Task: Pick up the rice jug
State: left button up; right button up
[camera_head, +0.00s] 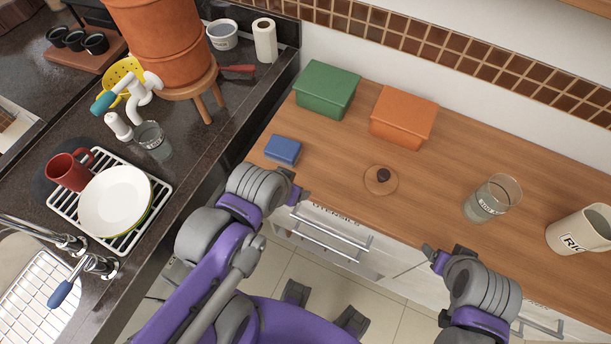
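The rice jug (577,231) is a cream jug with dark lettering that reads "RIC". It stands on the wooden counter at the right edge of the head view, and its right side is cut off by the frame. My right gripper (435,257) is over the front edge of the counter, left of the jug and well apart from it. My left gripper (295,192) is near the counter's front left corner, far from the jug. Neither gripper visibly holds anything. The finger gaps are too small to tell.
A glass with a label (491,198) stands left of the jug. A round wooden lid (381,180), an orange box (403,117), a green box (327,90) and a small blue box (283,149) are on the counter. A dark sink counter with a dish rack (62,207) is at left.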

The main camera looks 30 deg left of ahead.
aim_at(589, 228)
jog(key=l+z, duration=0.1)
jog(key=z, duration=0.9)
jog(key=i+l+z, duration=0.1)
jog(key=z, duration=0.4)
